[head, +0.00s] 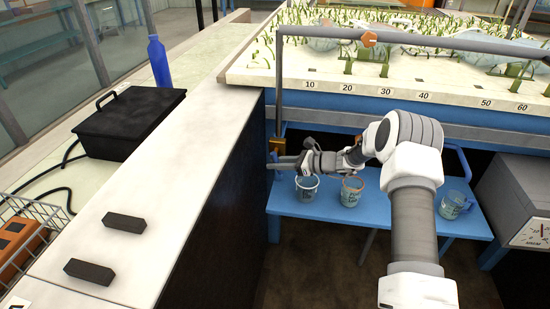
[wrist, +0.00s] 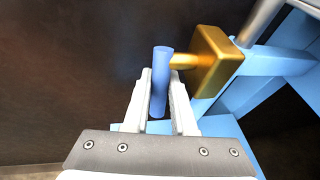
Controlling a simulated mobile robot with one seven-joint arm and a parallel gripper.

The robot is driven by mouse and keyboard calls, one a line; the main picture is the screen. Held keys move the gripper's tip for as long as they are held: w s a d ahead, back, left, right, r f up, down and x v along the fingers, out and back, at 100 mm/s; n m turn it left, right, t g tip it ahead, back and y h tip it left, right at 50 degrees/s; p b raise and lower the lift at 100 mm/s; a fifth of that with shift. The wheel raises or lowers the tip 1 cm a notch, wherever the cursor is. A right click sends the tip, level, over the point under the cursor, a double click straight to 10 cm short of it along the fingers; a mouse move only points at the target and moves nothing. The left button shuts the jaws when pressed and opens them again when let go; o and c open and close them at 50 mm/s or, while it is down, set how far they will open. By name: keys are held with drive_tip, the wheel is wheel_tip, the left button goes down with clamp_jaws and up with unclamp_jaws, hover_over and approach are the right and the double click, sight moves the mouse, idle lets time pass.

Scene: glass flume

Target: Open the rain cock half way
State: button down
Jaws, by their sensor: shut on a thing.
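The rain cock has a brass body (head: 278,145) on the upright grey pipe at the left front corner of the blue frame. In the wrist view the cock shows as a gold block (wrist: 217,60) with a short stem. A blue lever (wrist: 161,72) sits on the stem's end. My gripper (wrist: 160,88) is shut on the blue lever, one finger on each side. In the head view my gripper (head: 276,161) reaches in from the right, just below the brass body. The lever is hard to make out there, and I cannot tell how far it is turned.
A blue bench (head: 315,212) below my arm carries a clear cup (head: 306,188), another cup (head: 351,191) and a jug (head: 453,204). The planted flume bed (head: 350,85) is above. A white-topped wall (head: 170,160) stands left. A grey box with a dial (head: 525,200) is at right.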

drive_tip(key=h+p, duration=0.1)
drive_tip(key=p, duration=0.1)
drive_tip(key=r+g+h+p, duration=0.1)
drive_tip(key=h, duration=0.1)
drive_tip(key=shift+s+d+p, duration=0.1)
drive_tip(key=shift+d+p, duration=0.3)
drive_tip(key=shift+d+f+n+h+p, duration=0.1)
drive_tip(key=shift+n+h+p, duration=0.2)
drive_tip(key=shift+h+p, duration=0.4)
drive_tip(key=shift+f, duration=0.1)
drive_tip(key=c, duration=1)
unclamp_jaws()
drive_tip(key=p+v, duration=0.2)
drive_tip(key=v, duration=1.5)
drive_tip(key=shift+r, duration=0.5)
